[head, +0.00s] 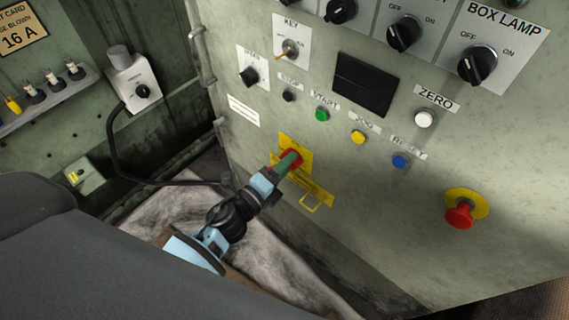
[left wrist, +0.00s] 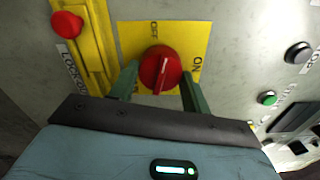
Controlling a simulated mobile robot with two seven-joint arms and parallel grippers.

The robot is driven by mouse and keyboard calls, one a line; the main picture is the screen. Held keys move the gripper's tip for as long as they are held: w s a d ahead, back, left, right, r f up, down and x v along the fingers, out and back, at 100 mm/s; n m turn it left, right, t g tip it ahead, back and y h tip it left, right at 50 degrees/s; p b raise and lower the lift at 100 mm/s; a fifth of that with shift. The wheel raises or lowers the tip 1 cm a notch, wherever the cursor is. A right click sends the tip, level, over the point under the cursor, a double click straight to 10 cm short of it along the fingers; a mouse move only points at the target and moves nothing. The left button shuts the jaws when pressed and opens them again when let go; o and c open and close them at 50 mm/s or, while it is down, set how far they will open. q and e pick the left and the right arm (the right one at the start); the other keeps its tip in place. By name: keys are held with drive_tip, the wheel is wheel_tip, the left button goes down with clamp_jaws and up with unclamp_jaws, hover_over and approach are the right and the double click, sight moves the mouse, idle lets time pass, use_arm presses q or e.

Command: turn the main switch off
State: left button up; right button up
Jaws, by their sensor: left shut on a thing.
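The main switch is a red rotary knob (left wrist: 160,66) on a yellow plate (left wrist: 190,40), with OFF lettered at the plate's top and ON at its right in the left wrist view. The knob's raised grip, with a pale line, runs roughly up and down in that view. My left gripper (left wrist: 160,90) has its two green fingers on either side of the knob, shut on it. In the head view my left gripper (head: 288,163) reaches the yellow plate (head: 302,148) and hides most of the knob. My right gripper is in neither view.
A yellow lockout strip (head: 312,194) with a loop sits just below the switch. A red emergency button (head: 459,215) is at the right. Green (head: 322,114), yellow (head: 358,137) and blue (head: 400,161) buttons line the panel above. A cable (head: 150,180) hangs at the left.

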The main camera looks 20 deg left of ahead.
use_arm(q)
drive_tip(key=shift+n+p, duration=0.4)
drive_tip(key=shift+n, duration=0.8)
drive_tip(key=o, duration=1)
drive_tip(key=shift+c, duration=0.2)
drive_tip(key=v, duration=0.8)
